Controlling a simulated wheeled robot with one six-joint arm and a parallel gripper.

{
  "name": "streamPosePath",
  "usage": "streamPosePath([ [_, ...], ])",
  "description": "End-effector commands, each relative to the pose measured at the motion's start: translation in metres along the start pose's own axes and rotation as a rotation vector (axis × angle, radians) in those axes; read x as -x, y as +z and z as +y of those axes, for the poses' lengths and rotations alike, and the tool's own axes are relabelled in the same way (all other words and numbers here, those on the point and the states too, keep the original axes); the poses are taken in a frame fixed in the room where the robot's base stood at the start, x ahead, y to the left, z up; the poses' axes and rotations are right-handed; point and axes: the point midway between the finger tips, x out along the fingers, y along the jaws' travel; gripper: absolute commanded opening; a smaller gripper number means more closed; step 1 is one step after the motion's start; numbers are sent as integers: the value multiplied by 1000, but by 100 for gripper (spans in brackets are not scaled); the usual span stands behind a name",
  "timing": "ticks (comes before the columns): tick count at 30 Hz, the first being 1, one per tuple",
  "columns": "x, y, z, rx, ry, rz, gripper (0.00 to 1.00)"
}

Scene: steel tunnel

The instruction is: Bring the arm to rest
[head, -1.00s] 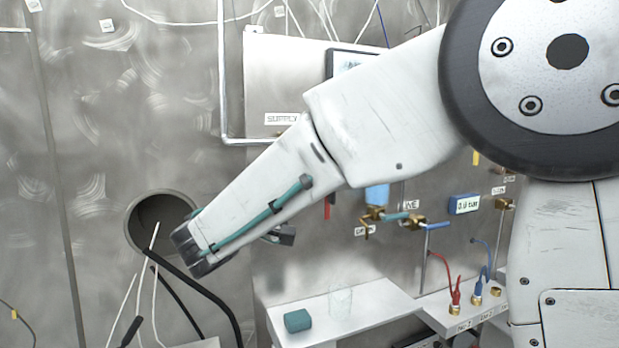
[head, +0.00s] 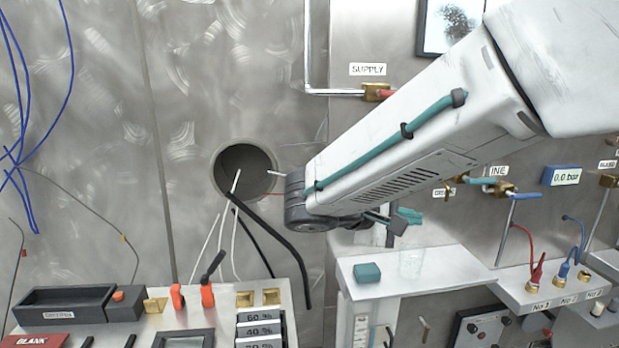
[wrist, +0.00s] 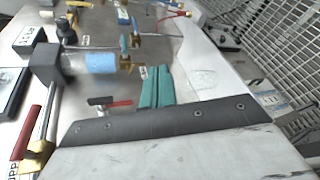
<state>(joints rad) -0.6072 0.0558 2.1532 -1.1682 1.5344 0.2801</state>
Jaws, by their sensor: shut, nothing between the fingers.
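My white arm with a teal hose crosses the head view from the upper right. Its dark wrist end lies right of the round wall hole (head: 245,170). My gripper (head: 408,216) has teal fingers and sits just below the arm, partly hidden by it, above the small white shelf (head: 430,268). In the wrist view my gripper (wrist: 156,86) shows its two teal fingers close together, shut with nothing between them.
On the shelf are a teal block (head: 367,272) and a clear glass (head: 411,264). Brass valves (head: 503,187) and a pressure display (head: 562,176) are on the panel. A bench with a dark tray (head: 65,305) stands at lower left. Black cable (head: 290,245) hangs from the hole.

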Motion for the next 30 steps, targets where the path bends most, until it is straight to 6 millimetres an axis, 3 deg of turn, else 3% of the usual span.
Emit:
streamPosePath([
  [1, -13, 26, -17, -5, -128, -17, 0],
  [5, -26, 86, -72, -54, -489, -29, 0],
  [9, -18, 135, -119, -188, -821, 0, 0],
  [12, -5, 159, -142, -323, -1009, 37, 0],
  [16, 9, 182, -158, -511, -1173, 81, 0],
  [21, 12, 204, -160, -685, -1228, 97, 0],
  [30, 7, 212, -154, -751, -1214, 92, 0],
])
